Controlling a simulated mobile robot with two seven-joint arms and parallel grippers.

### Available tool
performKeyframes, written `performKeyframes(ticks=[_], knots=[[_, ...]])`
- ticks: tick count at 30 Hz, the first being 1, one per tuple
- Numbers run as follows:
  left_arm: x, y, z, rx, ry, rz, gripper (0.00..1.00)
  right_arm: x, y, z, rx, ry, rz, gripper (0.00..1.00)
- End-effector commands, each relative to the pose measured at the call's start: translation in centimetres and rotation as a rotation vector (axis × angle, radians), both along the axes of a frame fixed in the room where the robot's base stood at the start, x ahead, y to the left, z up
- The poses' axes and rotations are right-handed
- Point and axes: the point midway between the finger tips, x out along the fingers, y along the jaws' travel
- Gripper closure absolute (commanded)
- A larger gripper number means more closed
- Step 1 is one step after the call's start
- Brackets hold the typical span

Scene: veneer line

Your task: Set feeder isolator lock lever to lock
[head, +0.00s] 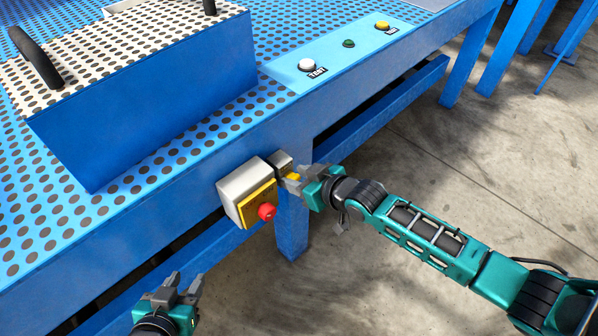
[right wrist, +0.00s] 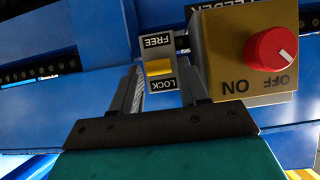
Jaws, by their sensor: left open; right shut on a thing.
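The yellow lock lever (right wrist: 160,68) sits on a small plate between the words FREE and LOCK, about midway, nearer the LOCK word. In the head view the lever (head: 292,176) is at the fingertips of my right gripper (head: 288,174). My right gripper (right wrist: 162,82) is shut on the lever, one finger on each side. Beside it is the feeder isolator box (head: 233,190) with a yellow face and a red knob (head: 267,211). In the right wrist view the knob's (right wrist: 271,48) white mark points towards OFF. My left gripper (head: 180,291) is open and empty at the lower left.
The blue table (head: 150,170) with a dotted top runs across the view. It carries a blue box (head: 150,95) with black handles and a panel with a white button (head: 306,65), a green button and a yellow button. Concrete floor (head: 370,250) is clear around my right arm.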

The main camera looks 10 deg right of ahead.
Motion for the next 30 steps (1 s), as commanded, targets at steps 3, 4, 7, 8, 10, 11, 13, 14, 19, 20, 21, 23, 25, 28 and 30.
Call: performKeyframes(ticks=[3, 4, 7, 8, 10, 11, 13, 14, 19, 20, 21, 23, 25, 28, 30], knots=[[-0.1, 0.0, -0.2, 0.001, 0.003, 0.000, 0.57, 0.0, 0.0, 0.0, 0.002, 0.000, 0.000, 0.86], [-0.1, 0.0, -0.2, 0.001, 0.004, 0.000, 0.57, 0.0, 0.0, 0.0, 0.002, 0.000, 0.000, 0.86], [-0.1, 0.0, -0.2, 0.001, 0.006, -0.001, 0.57, 0.0, 0.0, 0.0, 0.002, -0.001, 0.000, 0.54], [-0.1, 0.0, -0.2, 0.001, 0.006, -0.001, 0.57, 0.0, 0.0, 0.0, 0.002, -0.001, 0.000, 0.51], [-0.2, 0.0, -0.3, 0.001, 0.008, -0.002, 0.57, 0.0, 0.0, 0.0, 0.002, -0.001, 0.000, 0.45], [-0.2, -0.1, -0.3, 0.001, 0.008, -0.002, 0.57, 0.0, 0.0, 0.0, 0.002, -0.001, 0.000, 0.42], [-0.2, -0.1, -0.3, 0.002, 0.009, -0.003, 0.57, 0.0, 0.0, 0.0, 0.001, -0.002, 0.000, 0.35], [-0.2, -0.1, -0.3, 0.001, 0.009, -0.004, 0.57, 0.0, 0.0, 0.0, 0.001, -0.002, 0.000, 0.34], [-0.2, -0.2, -0.3, 0.002, 0.010, -0.007, 0.57, 0.0, 0.0, 0.0, 0.001, -0.002, 0.000, 0.34], [-0.2, -0.2, -0.3, 0.002, 0.010, -0.007, 0.57, 0.0, 0.0, 0.0, 0.001, -0.002, 0.000, 0.34], [-0.2, -0.2, -0.3, 0.002, 0.010, -0.007, 0.57, -0.1, -0.1, 0.0, 0.001, -0.002, 0.000, 0.34], [-0.2, -0.2, -0.1, 0.003, 0.010, -0.008, 0.57, -0.3, -0.2, 0.2, 0.001, -0.002, 0.000, 0.34], [-0.2, -0.2, 0.1, 0.002, 0.010, -0.008, 0.57, -0.8, -0.6, 0.5, -0.001, -0.001, 0.000, 0.34], [-0.2, -0.2, 0.5, 0.003, 0.010, -0.009, 0.57, -1.9, -1.3, 1.3, -0.001, -0.001, 0.001, 0.34], [-0.2, -0.2, 0.9, 0.003, 0.009, -0.009, 0.57, -2.9, -2.1, 1.9, -0.001, 0.001, 0.000, 0.34]])
